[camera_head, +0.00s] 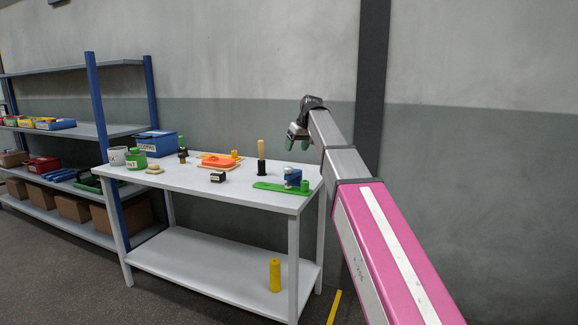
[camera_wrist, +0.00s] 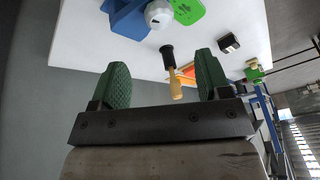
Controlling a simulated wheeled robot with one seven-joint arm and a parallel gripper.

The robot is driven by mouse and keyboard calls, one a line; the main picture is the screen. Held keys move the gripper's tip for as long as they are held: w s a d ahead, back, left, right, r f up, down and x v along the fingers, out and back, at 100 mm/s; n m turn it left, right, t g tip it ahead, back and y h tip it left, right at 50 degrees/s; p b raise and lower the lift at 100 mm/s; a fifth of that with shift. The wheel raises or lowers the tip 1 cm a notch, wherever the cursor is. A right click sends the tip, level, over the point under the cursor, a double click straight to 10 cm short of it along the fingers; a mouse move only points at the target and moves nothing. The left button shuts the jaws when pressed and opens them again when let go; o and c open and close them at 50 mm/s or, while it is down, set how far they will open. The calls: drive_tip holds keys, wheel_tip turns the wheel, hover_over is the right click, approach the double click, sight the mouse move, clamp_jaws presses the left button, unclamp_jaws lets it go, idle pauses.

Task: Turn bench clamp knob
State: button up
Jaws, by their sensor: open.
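The bench clamp (camera_head: 292,177) has a blue body on a green base plate (camera_head: 270,187) at the right end of the white table. In the wrist view the blue body (camera_wrist: 124,20) is at the top, partly cut off by the edge. A round whitish-grey knob (camera_wrist: 158,14) sits beside it, next to a green part (camera_wrist: 188,10). My gripper (camera_head: 297,142) is in the air above the clamp, apart from it. In the wrist view its green-padded fingers (camera_wrist: 163,76) are spread wide with nothing between them touched.
A yellow cylinder (camera_head: 275,274) stands on the lower shelf. Shelving is at left; a wall is behind.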

sight(289, 167)
drive_tip(key=x, duration=1)
drive_tip(key=shift+w+a+f, duration=0.1)
drive_tip(key=shift+w+f, duration=0.05)
drive_tip(key=shift+f, duration=0.15)
drive_tip(key=shift+c, duration=0.3)
drive_tip(key=c, duration=0.9)
